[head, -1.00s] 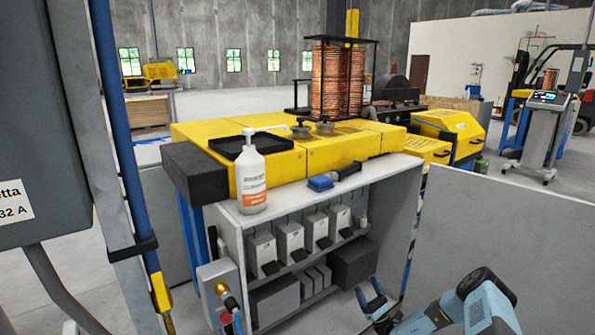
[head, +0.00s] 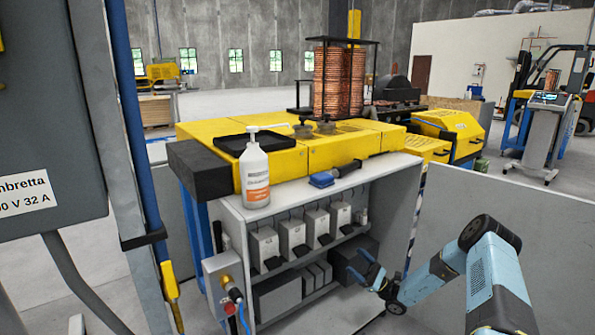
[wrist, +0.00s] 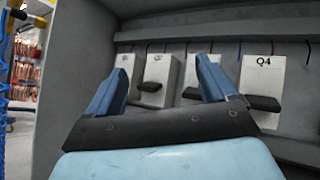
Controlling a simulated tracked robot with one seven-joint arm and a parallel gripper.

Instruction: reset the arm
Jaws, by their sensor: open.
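My gripper (head: 366,271) is at the lower right of the head view, in front of the right part of the grey shelf unit (head: 232,228). Its two blue fingers stand apart with nothing between them. In the wrist view my gripper (wrist: 163,85) points into the shelf unit, toward several grey boxes with black ledges. One box, labelled Q4 (wrist: 262,75), is right of the fingers. The fingers overlap the boxes in the picture; I cannot tell the exact distance. My blue arm bends up and back at the lower right.
A white pump bottle (head: 256,172), a blue block (head: 321,180) and a dark-handled tool (head: 346,168) stand or lie on the shelf unit's top. A grey cabinet (head: 45,110) is close at left. A low grey panel (head: 500,225) stands behind my arm.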

